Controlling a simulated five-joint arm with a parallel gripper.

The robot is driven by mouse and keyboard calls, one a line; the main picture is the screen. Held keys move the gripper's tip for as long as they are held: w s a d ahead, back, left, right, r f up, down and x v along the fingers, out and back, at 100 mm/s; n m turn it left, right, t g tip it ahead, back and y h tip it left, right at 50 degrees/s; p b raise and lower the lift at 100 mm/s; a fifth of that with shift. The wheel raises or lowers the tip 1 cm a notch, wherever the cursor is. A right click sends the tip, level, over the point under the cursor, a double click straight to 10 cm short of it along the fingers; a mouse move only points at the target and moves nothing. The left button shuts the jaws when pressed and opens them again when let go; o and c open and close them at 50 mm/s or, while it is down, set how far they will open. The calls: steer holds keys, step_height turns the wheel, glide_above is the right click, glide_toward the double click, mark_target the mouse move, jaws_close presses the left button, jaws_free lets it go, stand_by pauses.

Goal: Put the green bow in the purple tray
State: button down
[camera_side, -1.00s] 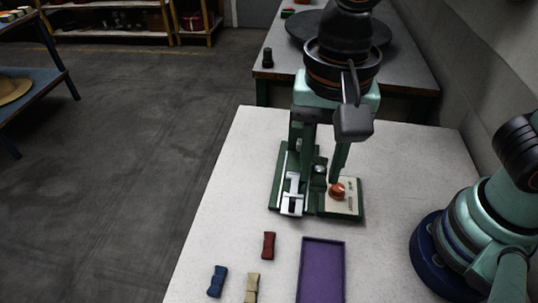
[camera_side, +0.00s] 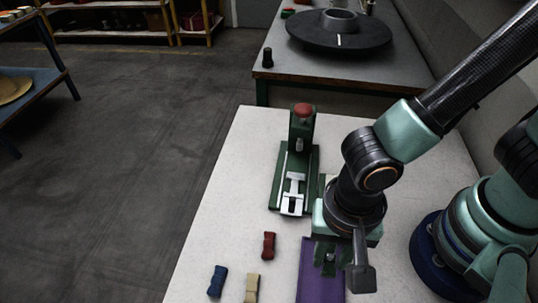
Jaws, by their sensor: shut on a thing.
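The purple tray (camera_side: 309,283) lies on the white table at the front, and my arm covers its upper right part. My gripper (camera_side: 330,264) points down over the far half of this tray. It is shut on a small dark green thing, taken to be the green bow, which is hard to tell apart from the dark fingers. I cannot tell whether the bow touches the tray floor.
A red bow (camera_side: 268,245), a blue bow (camera_side: 217,281) and a tan bow (camera_side: 252,287) lie left of the tray. The green press (camera_side: 301,135) with a red knob stands behind. Its right side is partly hidden by my arm.

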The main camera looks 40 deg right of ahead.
mark_target(321, 281)
steer(key=shift+f, duration=3.5)
steer(key=shift+f, duration=0.15)
steer(key=c, duration=0.6)
jaws_free()
